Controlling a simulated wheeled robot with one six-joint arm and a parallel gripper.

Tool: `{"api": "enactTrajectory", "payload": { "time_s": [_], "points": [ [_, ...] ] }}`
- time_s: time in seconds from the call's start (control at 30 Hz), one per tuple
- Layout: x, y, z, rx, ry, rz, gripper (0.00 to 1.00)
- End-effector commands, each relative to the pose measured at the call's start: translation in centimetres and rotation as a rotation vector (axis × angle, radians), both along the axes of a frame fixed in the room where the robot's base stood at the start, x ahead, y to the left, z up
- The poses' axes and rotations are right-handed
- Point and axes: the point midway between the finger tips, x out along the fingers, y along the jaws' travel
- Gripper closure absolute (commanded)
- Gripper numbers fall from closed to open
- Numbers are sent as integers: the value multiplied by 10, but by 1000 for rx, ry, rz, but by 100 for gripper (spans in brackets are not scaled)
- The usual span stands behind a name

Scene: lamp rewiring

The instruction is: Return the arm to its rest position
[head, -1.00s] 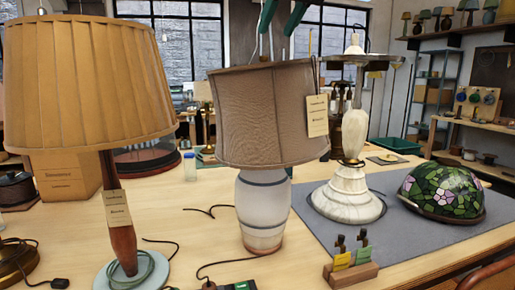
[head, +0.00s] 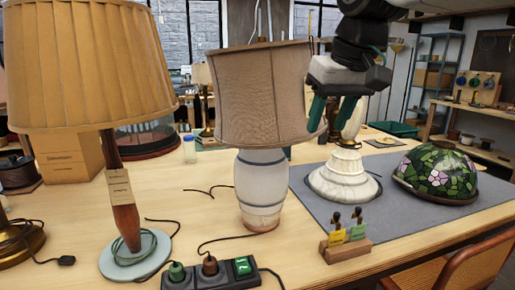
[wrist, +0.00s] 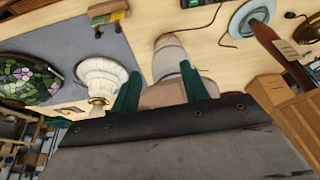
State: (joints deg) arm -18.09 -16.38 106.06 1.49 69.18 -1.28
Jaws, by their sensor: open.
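My gripper (head: 332,113) hangs from the upper right in the head view, with its two green fingers pointing down and apart. It is open, and nothing is seen held between the fingers. In the head view it overlaps the upper part of the pale stone lamp base (head: 343,174) and is just right of the brown fabric shade (head: 262,95) of the white ceramic lamp (head: 262,188). In the wrist view the fingers (wrist: 160,88) frame part of that lamp's shade, with the stone base (wrist: 101,77) at left.
A lamp with a pleated shade (head: 85,65) stands at left. A stained-glass shade (head: 437,174) lies on the grey mat (head: 405,216). A power strip (head: 222,276) and a wooden block with small tagged tools (head: 346,249) are at the front. A chair (head: 480,265) is at lower right.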

Motion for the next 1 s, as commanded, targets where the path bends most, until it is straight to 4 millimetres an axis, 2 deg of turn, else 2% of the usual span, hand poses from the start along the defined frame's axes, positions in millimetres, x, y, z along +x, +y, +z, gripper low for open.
{"api": "enactTrajectory", "payload": {
  "time_s": [0.03,0.2,0.3,0.43,0.53,0.63,1.0],
  "points": [
    [-23,-20,-25,-15,41,-32,55],
    [-105,-77,-110,-58,175,-140,55],
    [-153,-102,-155,-73,237,-203,55],
    [-201,-124,-195,-77,280,-272,55],
    [-215,-132,-204,-71,272,-309,55],
    [-216,-136,-198,-64,248,-331,55],
    [-215,-137,-198,-64,249,-335,55]
  ]
}}
